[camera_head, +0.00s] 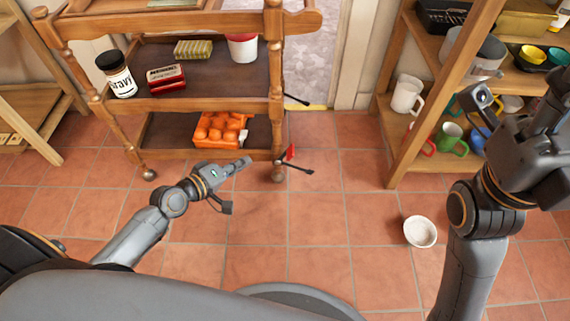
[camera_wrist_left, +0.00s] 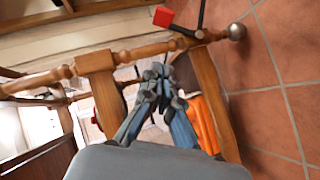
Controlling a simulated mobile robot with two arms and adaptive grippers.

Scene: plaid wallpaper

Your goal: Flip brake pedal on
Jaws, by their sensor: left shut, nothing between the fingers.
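A wooden serving trolley (camera_head: 180,104) stands ahead on small ball-like wheels. By its near right wheel (camera_head: 278,175) is a small red pedal (camera_head: 290,152) with a dark lever (camera_head: 298,168) sticking out to the right. The red pedal (camera_wrist_left: 163,16) shows at the top of the left wrist view, with dark bars beside it and the wheel (camera_wrist_left: 237,31) to its right. My left gripper (camera_head: 246,162) is shut and empty, left of the red pedal and apart from it. Its closed fingers (camera_wrist_left: 160,72) point toward the trolley frame. My right arm is raised at the right; its fingers are not clear.
A wooden shelf (camera_head: 392,150) with mugs stands at the right. A white bowl (camera_head: 420,231) lies on the tiles. The floor between is clear.

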